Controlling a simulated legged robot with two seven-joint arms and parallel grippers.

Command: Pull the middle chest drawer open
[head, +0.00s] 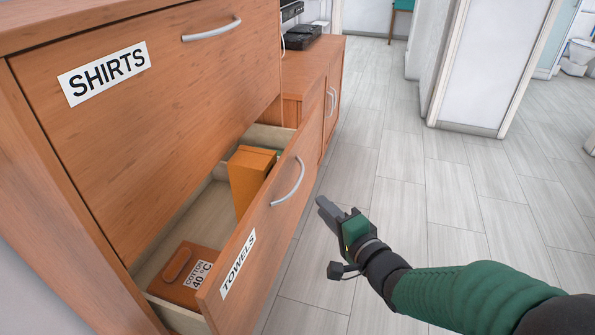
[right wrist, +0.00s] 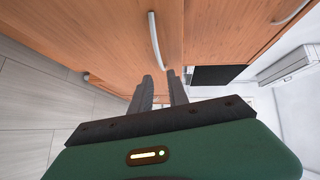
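The wooden chest (head: 90,195) stands at the left in the head view. Its drawer labelled SHIRTS (head: 150,120) is shut, with a silver bar handle (head: 212,30). Below it, the drawer labelled TOWELS (head: 255,255) stands open, with a curved silver handle (head: 290,184) on its front. My right gripper (head: 323,208) is just right of that handle, apart from it and empty. In the right wrist view its two dark fingers (right wrist: 162,88) are parted, with a silver handle (right wrist: 155,40) beyond the tips. My left gripper is out of view.
A lower wooden cabinet (head: 315,75) with a black device (head: 302,36) on top adjoins the chest. The grey floor (head: 400,180) to the right is clear.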

